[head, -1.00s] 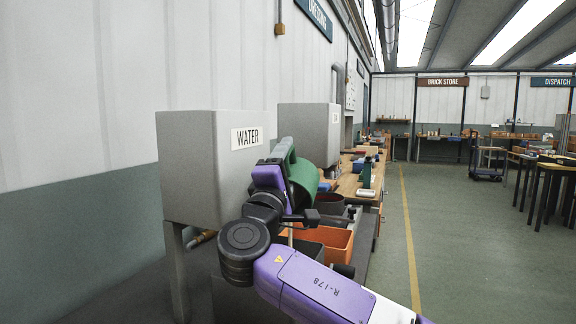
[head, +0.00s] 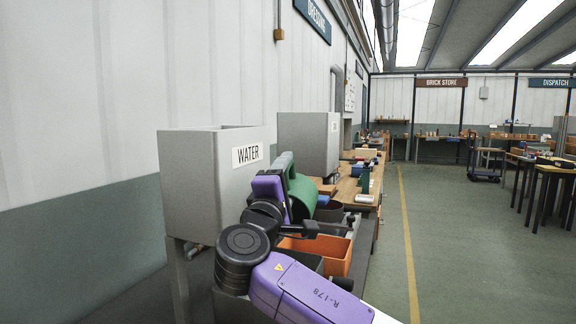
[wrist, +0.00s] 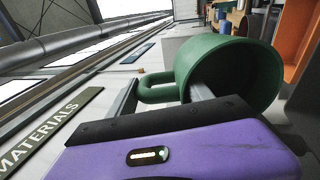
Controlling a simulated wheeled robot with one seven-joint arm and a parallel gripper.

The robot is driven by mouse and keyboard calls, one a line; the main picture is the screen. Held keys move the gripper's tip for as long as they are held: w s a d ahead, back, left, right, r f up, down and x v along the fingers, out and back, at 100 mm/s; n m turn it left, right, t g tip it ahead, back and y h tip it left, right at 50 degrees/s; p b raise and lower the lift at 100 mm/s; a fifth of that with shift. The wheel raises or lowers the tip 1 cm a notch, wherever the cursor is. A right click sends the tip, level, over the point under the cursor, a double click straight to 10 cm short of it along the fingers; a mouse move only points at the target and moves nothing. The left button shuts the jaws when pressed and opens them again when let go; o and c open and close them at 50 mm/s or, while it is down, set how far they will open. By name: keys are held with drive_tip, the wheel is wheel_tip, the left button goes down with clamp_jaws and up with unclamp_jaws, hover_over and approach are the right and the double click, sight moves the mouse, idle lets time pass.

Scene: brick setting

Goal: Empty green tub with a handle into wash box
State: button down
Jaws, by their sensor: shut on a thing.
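The green tub (head: 303,198) with a handle is held up beside the water tank in the head view. In the wrist view the tub (wrist: 225,65) shows its round mouth and lies tilted relative to the camera. Its looped handle (wrist: 155,87) is between the fingers of my gripper (wrist: 165,92), which is shut on the tub. The tub's contents cannot be seen. An orange box (head: 328,256) and a dark box (head: 303,260) stand below and in front of the tub. No label shows which is the wash box.
A grey tank marked WATER (head: 205,180) stands close at left of my gripper, with a second grey tank (head: 309,143) behind. A dark round tub (head: 328,212) and a cluttered wooden bench (head: 350,187) lie beyond.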

drive_tip(key=shift+r+g+y+p, duration=0.2)
drive_tip(key=shift+r+g+p, duration=0.45)
drive_tip(key=shift+p, duration=1.85)
drive_tip(key=shift+r+g+y+p, duration=0.3)
drive_tip(key=shift+g+p, duration=0.65)
drive_tip(key=shift+p, duration=1.5)
drive_tip(key=g+p, duration=0.1)
drive_tip(key=p, duration=0.3)
drive_tip(key=shift+r, duration=0.35)
drive_tip(key=shift+g+p, duration=0.3)
drive_tip(key=shift+p, duration=0.45)
drive_tip(key=shift+f, duration=0.15)
drive_tip(key=shift+r+g+p, duration=0.35)
drive_tip(key=shift+g+p, duration=0.05)
drive_tip(key=shift+p, duration=0.85)
drive_tip(key=shift+r+g+y+p, duration=0.1)
drive_tip(key=shift+g+y+p, duration=0.2)
drive_tip(key=shift+p, duration=0.65)
drive_tip(key=g+p, duration=0.1)
drive_tip(key=p, duration=0.2)
drive_tip(key=g+p, duration=0.1)
drive_tip(key=p, duration=0.3)
drive_tip(key=shift+r+g+y, duration=0.2)
drive_tip(key=shift+g+y, duration=0.1)
